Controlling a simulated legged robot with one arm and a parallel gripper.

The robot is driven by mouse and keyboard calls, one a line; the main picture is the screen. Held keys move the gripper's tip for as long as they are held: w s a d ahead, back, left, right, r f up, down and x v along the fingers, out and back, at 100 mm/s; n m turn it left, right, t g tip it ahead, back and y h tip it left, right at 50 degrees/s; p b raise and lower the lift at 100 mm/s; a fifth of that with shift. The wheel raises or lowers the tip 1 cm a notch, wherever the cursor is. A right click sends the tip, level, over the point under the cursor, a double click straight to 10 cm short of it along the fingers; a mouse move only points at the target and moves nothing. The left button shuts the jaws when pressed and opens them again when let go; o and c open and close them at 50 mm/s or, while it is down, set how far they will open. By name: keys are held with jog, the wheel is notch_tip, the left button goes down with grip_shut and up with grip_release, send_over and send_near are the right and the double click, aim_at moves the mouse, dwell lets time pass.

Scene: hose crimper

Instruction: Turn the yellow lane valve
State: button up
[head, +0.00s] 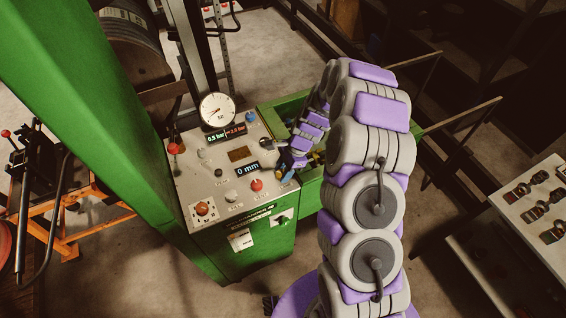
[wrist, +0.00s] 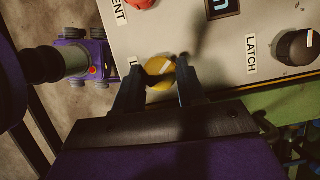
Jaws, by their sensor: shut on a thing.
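The yellow lane valve is a round yellow knob (wrist: 160,71) with a pale pointer mark, on the light grey control panel (wrist: 211,55). In the wrist view my gripper (wrist: 160,80) has one dark finger on each side of the knob and is shut on it. A label beside the knob is mostly hidden by the left finger. In the head view my gripper (head: 288,173) is at the right edge of the panel (head: 205,180), and I cannot make out the yellow knob there.
In the wrist view a red button (wrist: 141,3) is above the knob, and a black LATCH knob (wrist: 297,47) is to its right. In the head view a gauge (head: 217,110) and a "0 mm" display (head: 247,169) are on the green machine. A bench with handles (head: 540,210) stands at right.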

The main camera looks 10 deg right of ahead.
jog(key=m+p, duration=0.1)
jog(key=m+t+p, duration=0.1)
jog(key=m+p, duration=0.2)
jog(key=shift+s+r+t+p, duration=0.15)
jog(key=shift+r+t+p, duration=0.15)
jog(key=shift+t, duration=0.1)
jog(key=shift+f+m+t+p, duration=0.1)
jog(key=shift+m+t+p, duration=0.4)
jog(key=shift+m, duration=0.55)
jog(key=shift+f+m+t+p, duration=0.1)
jog(key=shift+m+t+p, duration=0.1)
jog(key=shift+m+p, duration=0.65)
jog(key=shift+m, duration=0.3)
jog(key=o, duration=1)
jog(key=shift+f, duration=0.1)
jog(key=shift+o, duration=0.2)
jog(key=v, duration=1.7)
jog(key=shift+a+r+p, duration=0.2)
jog(key=shift+r+p, duration=0.05)
jog(key=shift+p, duration=0.05)
